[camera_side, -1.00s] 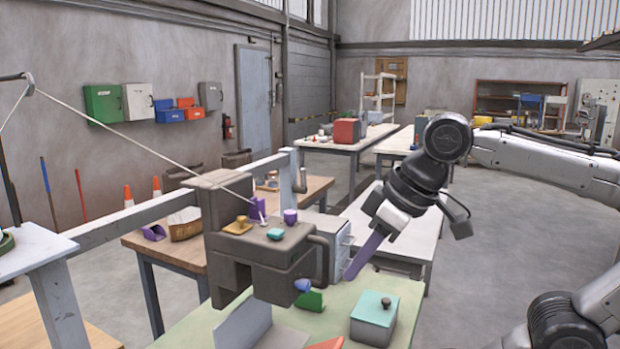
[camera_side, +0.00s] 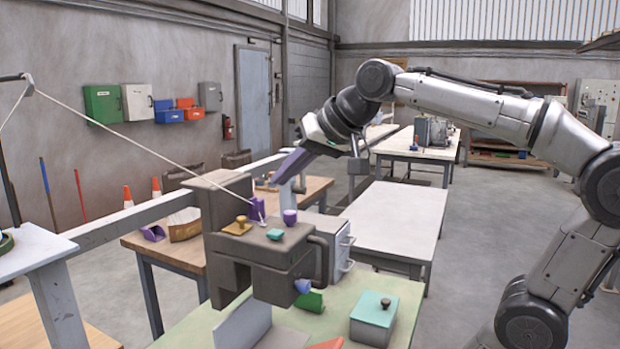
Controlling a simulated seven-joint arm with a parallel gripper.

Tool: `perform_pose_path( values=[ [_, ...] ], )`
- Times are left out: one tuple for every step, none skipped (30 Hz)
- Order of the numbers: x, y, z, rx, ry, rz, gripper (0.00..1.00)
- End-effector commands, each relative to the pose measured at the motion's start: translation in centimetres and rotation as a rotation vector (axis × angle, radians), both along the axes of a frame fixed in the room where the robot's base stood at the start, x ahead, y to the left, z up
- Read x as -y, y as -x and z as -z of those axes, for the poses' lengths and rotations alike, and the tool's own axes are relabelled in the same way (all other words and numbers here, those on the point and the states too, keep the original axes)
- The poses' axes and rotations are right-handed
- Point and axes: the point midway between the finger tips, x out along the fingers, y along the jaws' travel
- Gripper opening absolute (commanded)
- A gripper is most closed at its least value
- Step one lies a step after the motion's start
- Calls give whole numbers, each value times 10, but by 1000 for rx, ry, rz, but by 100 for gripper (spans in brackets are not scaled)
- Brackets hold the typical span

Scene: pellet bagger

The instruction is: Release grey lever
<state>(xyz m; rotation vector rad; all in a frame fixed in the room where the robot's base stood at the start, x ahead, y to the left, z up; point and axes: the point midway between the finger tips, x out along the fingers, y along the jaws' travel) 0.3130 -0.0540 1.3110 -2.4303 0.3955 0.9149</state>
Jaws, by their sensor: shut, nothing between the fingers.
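The bagging machine (camera_side: 225,215) stands at the left of centre as a dark grey block. A small pale grey lever (camera_side: 262,221) stands on its top, next to a purple block (camera_side: 257,207); I cannot tell for sure that it is the task's lever. A curved dark grey handle (camera_side: 320,257) is on the machine's right side. My gripper (camera_side: 280,178) is shut and empty, with its long purple fingers pointing down and left. In the picture it lies above and right of the purple block, apart from the machine top as far as I can tell.
A yellow knob (camera_side: 238,226), a teal button (camera_side: 275,234) and a purple cylinder (camera_side: 290,217) are on the machine top. A cord (camera_side: 150,135) slopes down to the top. A teal-lidded box (camera_side: 373,316) stands on the green table (camera_side: 410,290). A grey rail (camera_side: 130,222) runs behind.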

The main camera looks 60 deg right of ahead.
Motion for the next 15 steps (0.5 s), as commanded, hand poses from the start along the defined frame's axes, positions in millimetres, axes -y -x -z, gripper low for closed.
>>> perform_pose_path(
  values=[
    [15,-16,2,41,-41,72,0],
    [23,-26,2,73,-65,115,0],
    [36,-37,1,116,-97,170,0],
    [45,-45,1,149,-122,211,0],
    [55,-53,1,182,-146,252,0],
    [69,-62,0,228,-179,307,0],
    [79,-69,0,261,-202,347,0],
    [91,-74,0,297,-226,388,0],
    [106,-81,0,345,-258,442,0],
    [117,-86,0,382,-282,480,0],
    [130,-89,0,419,-303,520,0],
    [146,-94,1,469,-333,572,0],
    [158,-96,1,509,-356,609,0],
    [171,-98,1,549,-376,646,0],
    [188,-99,2,601,-402,695,0]
  ],
)
